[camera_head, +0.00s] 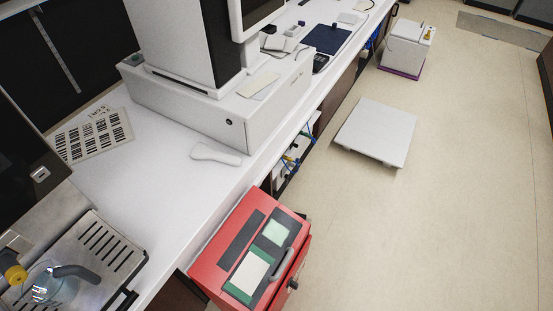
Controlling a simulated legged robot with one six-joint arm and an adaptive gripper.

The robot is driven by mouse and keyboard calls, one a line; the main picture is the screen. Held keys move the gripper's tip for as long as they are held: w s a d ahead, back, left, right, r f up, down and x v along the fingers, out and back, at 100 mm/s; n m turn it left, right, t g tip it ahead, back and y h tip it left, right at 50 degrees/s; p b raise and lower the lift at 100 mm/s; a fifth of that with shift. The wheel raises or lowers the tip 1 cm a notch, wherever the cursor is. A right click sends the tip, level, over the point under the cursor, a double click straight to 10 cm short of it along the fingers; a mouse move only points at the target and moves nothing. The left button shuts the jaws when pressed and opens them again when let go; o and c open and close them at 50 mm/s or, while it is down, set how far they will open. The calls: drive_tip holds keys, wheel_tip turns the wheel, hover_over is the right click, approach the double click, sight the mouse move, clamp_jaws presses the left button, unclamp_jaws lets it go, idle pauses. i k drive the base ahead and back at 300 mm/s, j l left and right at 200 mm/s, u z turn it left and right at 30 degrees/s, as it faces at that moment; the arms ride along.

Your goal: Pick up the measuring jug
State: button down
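A clear vessel with a dark grey handle, which looks like the measuring jug (42,288), stands at the bottom left on a slotted metal drip tray (117,238). Its handle points to the right. Its see-through body is hard to make out against the tray, and the picture's edge is close to it. My gripper is not in view.
A coffee machine edge with a yellow-tipped part (14,273) is close to the jug on the left. A white till (215,110), a barcode sheet (95,135) and a white handheld item (215,153) are on the white counter (150,190). A red cabinet (212,262) stands beside it.

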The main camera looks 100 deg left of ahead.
sight(50, 283)
drive_tip(key=u, duration=0.55)
drive_tip(key=l+u, duration=0.1)
drive_tip(key=u, duration=0.45)
drive_tip(key=k+u, duration=0.1)
drive_tip(key=u, duration=1.6)
drive_tip(key=k+u, duration=0.1)
drive_tip(key=u, duration=0.45)
drive_tip(key=j+u, duration=0.1)
drive_tip(key=u, duration=1)
drive_tip(key=j+u, duration=0.35)
drive_tip(key=i+j+z, duration=0.15)
drive_tip(key=i+j, duration=0.1)
drive_tip(key=j, duration=0.1)
